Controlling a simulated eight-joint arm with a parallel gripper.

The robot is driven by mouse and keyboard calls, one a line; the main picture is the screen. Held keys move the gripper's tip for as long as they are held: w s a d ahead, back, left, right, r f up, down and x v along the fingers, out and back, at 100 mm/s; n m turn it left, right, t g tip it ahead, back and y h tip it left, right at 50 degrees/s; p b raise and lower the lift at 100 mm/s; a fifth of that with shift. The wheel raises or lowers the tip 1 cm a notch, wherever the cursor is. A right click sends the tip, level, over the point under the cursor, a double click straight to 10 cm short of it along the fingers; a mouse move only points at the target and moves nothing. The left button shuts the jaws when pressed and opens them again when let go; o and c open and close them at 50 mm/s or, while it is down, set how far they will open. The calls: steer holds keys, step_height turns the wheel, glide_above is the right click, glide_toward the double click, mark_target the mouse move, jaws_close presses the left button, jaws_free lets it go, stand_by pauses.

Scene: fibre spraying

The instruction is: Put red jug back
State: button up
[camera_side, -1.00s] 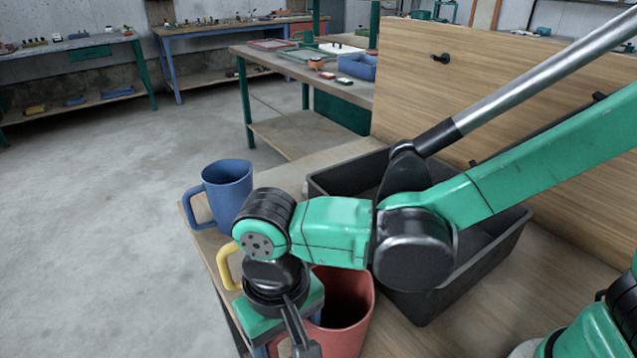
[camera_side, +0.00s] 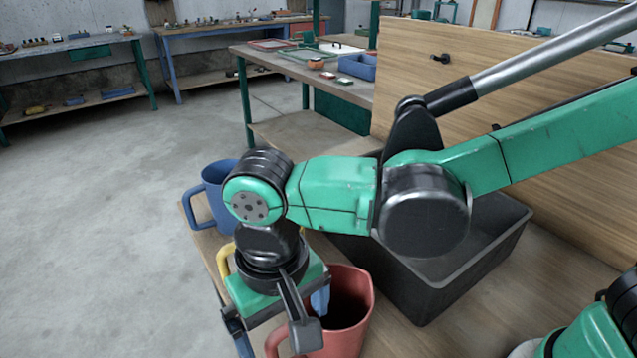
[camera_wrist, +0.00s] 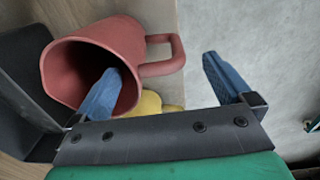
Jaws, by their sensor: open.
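The red jug (camera_side: 352,308) stands upright on the wooden bench at the bottom of the side view, mouth up. Its handle (camera_wrist: 172,58) points right in the wrist view. My gripper (camera_side: 280,322) is open above the jug's handle side. In the wrist view, my gripper (camera_wrist: 162,66) has one blue finger across the jug's mouth (camera_wrist: 95,65) and the other beyond the handle, over the floor. The handle lies between them, apparently not gripped. I cannot tell whether the first finger reaches below the rim.
A blue jug (camera_side: 213,192) stands at the bench's far left corner. A yellow jug (camera_wrist: 152,103) is mostly hidden behind my gripper in the side view. A black crate (camera_side: 450,275) sits right of the red jug, before a wooden panel (camera_side: 500,70).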

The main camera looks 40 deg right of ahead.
step_height(320, 180, up, 8)
steer(key=shift+a+r, duration=0.1)
steer(key=shift+r, duration=0.05)
steer(key=w+d+f+t, duration=0.1)
steer(key=d+f+t, duration=0.1)
steer(key=d, duration=0.9)
steer(key=w+d+f+t, duration=0.2)
steer(key=d+t, duration=0.3)
steer(key=d, duration=0.6)
steer(key=shift+d+f, duration=0.3)
